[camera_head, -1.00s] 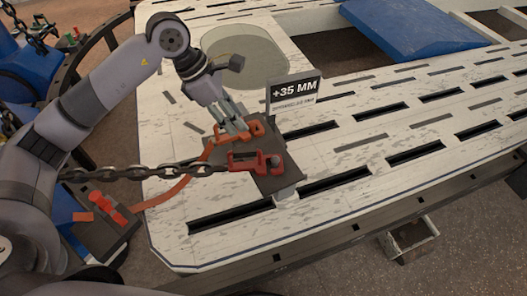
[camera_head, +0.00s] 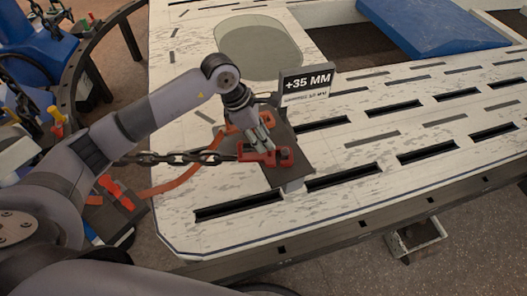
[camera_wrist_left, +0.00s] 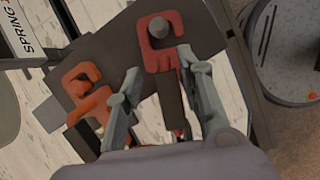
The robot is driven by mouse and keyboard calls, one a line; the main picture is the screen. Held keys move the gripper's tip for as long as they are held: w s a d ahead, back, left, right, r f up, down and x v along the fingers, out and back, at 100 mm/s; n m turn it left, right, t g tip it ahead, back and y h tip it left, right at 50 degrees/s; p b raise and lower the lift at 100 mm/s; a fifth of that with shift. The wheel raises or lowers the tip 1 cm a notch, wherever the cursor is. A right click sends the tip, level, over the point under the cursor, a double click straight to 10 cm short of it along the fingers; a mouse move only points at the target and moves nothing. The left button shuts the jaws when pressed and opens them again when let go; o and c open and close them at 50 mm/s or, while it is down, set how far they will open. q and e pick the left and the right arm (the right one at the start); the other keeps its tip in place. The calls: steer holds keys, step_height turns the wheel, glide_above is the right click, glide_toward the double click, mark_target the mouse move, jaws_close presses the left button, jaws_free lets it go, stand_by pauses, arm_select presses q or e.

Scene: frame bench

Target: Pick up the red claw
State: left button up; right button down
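The red claw (camera_head: 280,157) lies on a dark plate (camera_head: 291,178) on the bench, with a dark chain (camera_head: 180,158) running from it to the left. In the left wrist view the red claw (camera_wrist_left: 158,24) is at the top, its hook around a grey round peg or bolt. My left gripper (camera_head: 266,145) is at the red claw's near end. In the left wrist view its fingers (camera_wrist_left: 158,62) are apart, one on each side of the claw's shank; contact is unclear. An orange claw (camera_wrist_left: 86,88) lies beside it, left of the fingers. My right gripper is out of view.
A "+35 MM" sign (camera_head: 306,84) stands just behind the plate. An orange strap (camera_head: 172,184) runs off the bench's left edge. The slotted bench top (camera_head: 375,208) is clear to the right; a blue pad (camera_head: 430,25) lies at the back.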

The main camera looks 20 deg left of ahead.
mark_target(269, 155)
arm_select(q)
steer(key=x, duration=0.4)
steer(key=shift+s+d+f, duration=0.15)
steer(key=shift+s+f, duration=0.1)
jaws_close()
steer(key=shift+r, duration=0.15)
stand_by(0.5)
